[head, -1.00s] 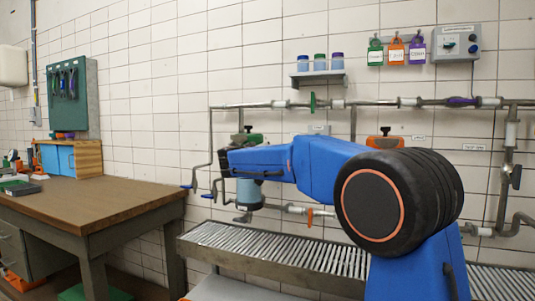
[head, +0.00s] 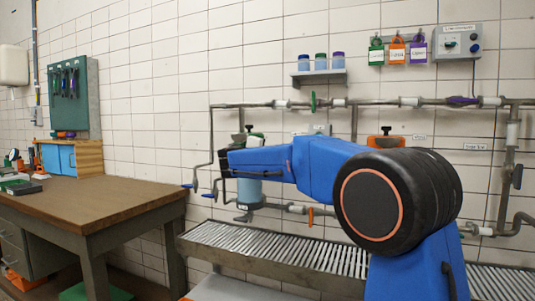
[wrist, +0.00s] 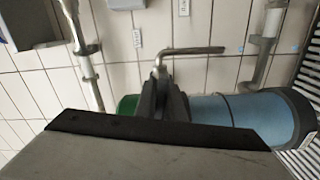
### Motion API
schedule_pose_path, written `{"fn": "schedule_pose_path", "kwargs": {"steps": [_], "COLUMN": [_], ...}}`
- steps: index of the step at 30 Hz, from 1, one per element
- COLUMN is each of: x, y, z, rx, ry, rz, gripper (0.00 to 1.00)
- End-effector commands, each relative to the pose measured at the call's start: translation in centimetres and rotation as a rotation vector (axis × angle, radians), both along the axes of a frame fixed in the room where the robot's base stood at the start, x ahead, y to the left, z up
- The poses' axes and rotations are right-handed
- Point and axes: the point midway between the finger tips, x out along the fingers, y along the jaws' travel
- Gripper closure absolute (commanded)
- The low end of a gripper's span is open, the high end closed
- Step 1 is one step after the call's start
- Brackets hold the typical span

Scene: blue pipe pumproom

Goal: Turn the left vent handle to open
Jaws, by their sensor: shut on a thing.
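In the wrist view, the dark jaws of my gripper (wrist: 163,103) are shut at the base of a bent grey metal lever, which I take as the left vent handle (wrist: 195,51). Its bare end extends past the jaws; the gripped part is hidden. The jaws overlap the left filter unit, between its green cap (wrist: 126,106) and its blue bowl (wrist: 240,110). In the head view, that unit shows its green cap (head: 256,139) and blue-grey bowl (head: 249,190). My arm hides the lever and the jaws there.
A similar orange-capped unit (head: 385,141) stands to the right, mostly behind my arm. Pipes (head: 360,103) run along the tiled wall. A slatted grating (head: 290,252) lies below. A wooden workbench (head: 100,205) stands left; a shelf with jars (head: 318,77) hangs above.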

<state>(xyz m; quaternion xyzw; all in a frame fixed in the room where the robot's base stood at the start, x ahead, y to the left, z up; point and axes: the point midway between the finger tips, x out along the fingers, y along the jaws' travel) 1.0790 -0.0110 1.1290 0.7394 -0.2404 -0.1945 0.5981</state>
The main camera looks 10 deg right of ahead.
Motion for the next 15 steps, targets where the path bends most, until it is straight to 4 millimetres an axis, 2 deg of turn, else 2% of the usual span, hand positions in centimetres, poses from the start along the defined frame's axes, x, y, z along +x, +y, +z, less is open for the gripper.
{"fn": "schedule_pose_path", "kwargs": {"steps": [15], "x": [0.04], "y": [0.12], "z": [-0.24], "rx": [-0.184], "ry": [0.136], "rz": [0.002], "gripper": [1.00]}}
